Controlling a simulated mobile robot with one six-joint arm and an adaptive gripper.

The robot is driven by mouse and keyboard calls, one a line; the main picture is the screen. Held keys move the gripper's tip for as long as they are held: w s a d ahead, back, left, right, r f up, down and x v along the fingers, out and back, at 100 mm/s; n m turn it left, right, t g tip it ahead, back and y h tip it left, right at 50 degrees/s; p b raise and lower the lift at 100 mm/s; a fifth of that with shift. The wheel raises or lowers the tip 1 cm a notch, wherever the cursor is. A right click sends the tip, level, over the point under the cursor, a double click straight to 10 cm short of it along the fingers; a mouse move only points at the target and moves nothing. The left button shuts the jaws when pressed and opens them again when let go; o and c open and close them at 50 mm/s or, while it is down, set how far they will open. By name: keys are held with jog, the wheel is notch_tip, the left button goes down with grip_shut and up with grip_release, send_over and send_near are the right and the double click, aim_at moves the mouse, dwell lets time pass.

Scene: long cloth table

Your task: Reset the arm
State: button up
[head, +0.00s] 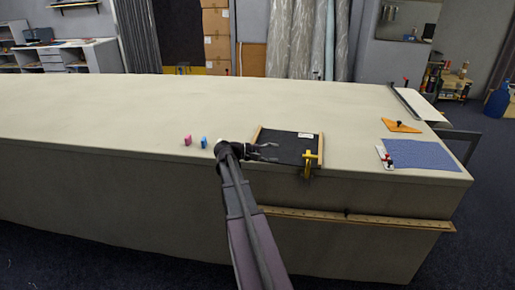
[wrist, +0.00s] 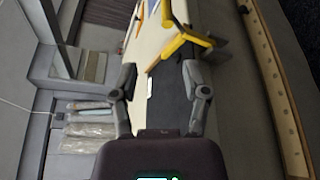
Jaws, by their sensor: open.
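My gripper (head: 274,152) reaches over the near edge of the long cloth table (head: 90,115), its fingers pointing right. It is open and nothing is between its fingers. In the head view it overlaps the left part of a black panel (head: 290,150) with wooden side strips. In the wrist view my two fingers (wrist: 160,78) stand apart, with the dark panel (wrist: 172,95) and the pale table beyond them. I cannot tell the exact height of the gripper above the panel.
A yellow clamp (head: 309,163) sits at the panel's near right corner; it also shows in the wrist view (wrist: 182,44). Small pink (head: 188,141) and blue (head: 204,142) items stand left of the gripper. A blue cloth (head: 425,155) and orange triangle (head: 401,126) lie right. The table's left is clear.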

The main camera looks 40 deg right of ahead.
jog(key=shift+a, duration=0.1)
jog(key=w+a+f+t+y+p, duration=0.1)
jog(key=a+f+t+y, duration=0.15)
jog(key=a, duration=0.65)
jog(key=w+a+f+n+t+y+p, duration=0.1)
jog(key=a+f+t+y, duration=0.15)
jog(key=a, duration=0.55)
jog(key=w+a+f+t+y+p, duration=0.1)
jog(key=a+f+t+y+p, duration=0.15)
jog(key=a, duration=0.65)
jog(key=s+a+f+y, duration=0.1)
jog(key=s+a+y, duration=0.1)
jog(key=a, duration=0.9)
jog(key=s+a+f+y+p, duration=0.1)
jog(key=a+y, duration=0.3)
jog(key=a, duration=0.7)
jog(key=shift+s+a+t, duration=0.35)
jog(key=shift+s+t, duration=0.1)
jog(key=shift+s, duration=0.1)
jog(key=shift+d, duration=0.1)
